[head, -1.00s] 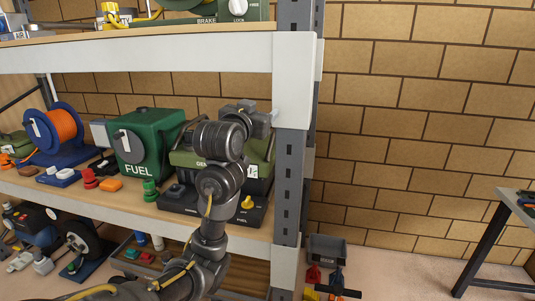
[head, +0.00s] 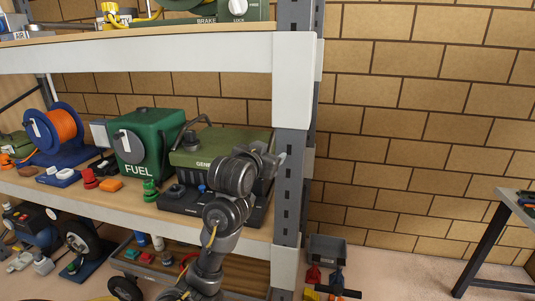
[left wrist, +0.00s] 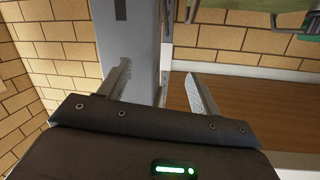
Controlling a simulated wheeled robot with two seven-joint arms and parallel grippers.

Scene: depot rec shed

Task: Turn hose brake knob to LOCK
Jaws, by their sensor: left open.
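The hose brake knob (head: 238,6) is a white round knob on a green panel (head: 258,13) on the upper shelf, at the top edge of the head view. My left gripper (head: 277,160) is below the upper shelf, in front of the generator's right end and by the shelf post, well below the knob. In the left wrist view its jaws (left wrist: 158,70) are open and empty. My right gripper is out of view.
The grey shelf post (head: 291,180) and the white upper shelf beam (head: 140,53) are close to my left arm. The green generator (head: 220,150), the FUEL can (head: 150,150) and an orange hose reel (head: 62,127) stand on the middle shelf. The space right of the post is open.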

